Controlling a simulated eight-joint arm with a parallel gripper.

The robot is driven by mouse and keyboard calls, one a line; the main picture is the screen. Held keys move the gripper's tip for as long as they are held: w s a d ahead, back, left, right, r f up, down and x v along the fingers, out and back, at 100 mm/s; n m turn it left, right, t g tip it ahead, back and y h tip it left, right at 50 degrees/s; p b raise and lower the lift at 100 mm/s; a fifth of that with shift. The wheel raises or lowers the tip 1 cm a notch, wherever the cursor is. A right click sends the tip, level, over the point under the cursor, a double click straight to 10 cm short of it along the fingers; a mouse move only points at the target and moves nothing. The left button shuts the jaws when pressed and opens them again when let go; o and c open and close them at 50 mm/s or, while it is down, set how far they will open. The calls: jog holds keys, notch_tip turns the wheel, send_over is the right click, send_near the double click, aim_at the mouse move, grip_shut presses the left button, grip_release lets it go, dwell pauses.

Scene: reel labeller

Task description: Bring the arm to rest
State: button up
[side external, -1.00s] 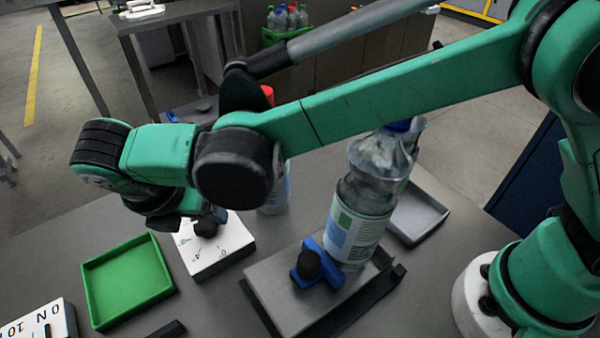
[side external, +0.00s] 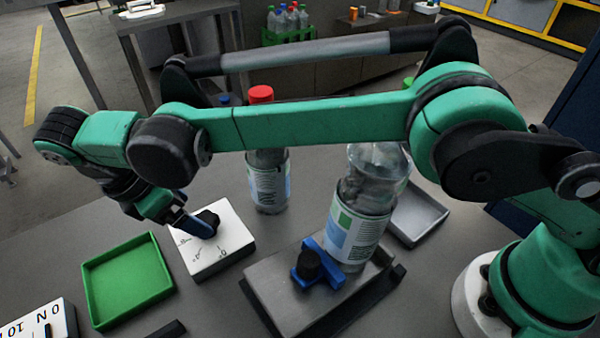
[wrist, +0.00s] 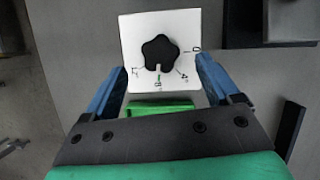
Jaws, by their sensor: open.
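My gripper (side external: 184,214) is at the left of the side external view, low over a white dial box (side external: 222,257) with a black knob (side external: 207,218). In the wrist view my gripper (wrist: 158,84) is open and empty. Its two blue fingers stand wide apart on either side of the lower part of the box (wrist: 137,33). The lobed black knob (wrist: 160,53) lies above the line between the fingertips, with marks printed around it. Whether a finger touches the box or knob is unclear.
An empty green tray (side external: 96,298) lies left of the dial box. A large clear bottle (side external: 357,228) stands by a grey plate (side external: 270,288) with a blue, black-knobbed clamp (side external: 332,273). A red-capped bottle (side external: 268,187) stands behind. A grey tray (side external: 418,216) is at right.

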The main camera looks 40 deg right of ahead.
jog(key=shift+x, duration=1.35)
jog(key=shift+a+r, duration=0.1)
jog(key=v, duration=0.5)
jog(key=shift+r, duration=0.1)
jog(key=shift+s+r+n+t, duration=0.1)
jog(key=shift+r+n+t, duration=0.15)
jog(key=shift+n, duration=0.45)
jog(key=n, duration=0.1)
jog(key=n+t, duration=0.1)
jog(key=n+y, duration=0.1)
jog(key=shift+s+f+n, duration=0.1)
jog(key=shift+s+n, duration=0.15)
jog(key=shift+n, duration=0.05)
jog(key=n, duration=0.1)
jog(key=s+n+t, duration=0.1)
jog(key=shift+d+n, duration=0.35)
jog(key=shift+n, duration=0.05)
jog(key=shift+s+d+f+n+t+y, duration=0.1)
jog(key=shift+d+f+n+t+y, duration=0.15)
jog(key=shift+n+y, duration=0.25)
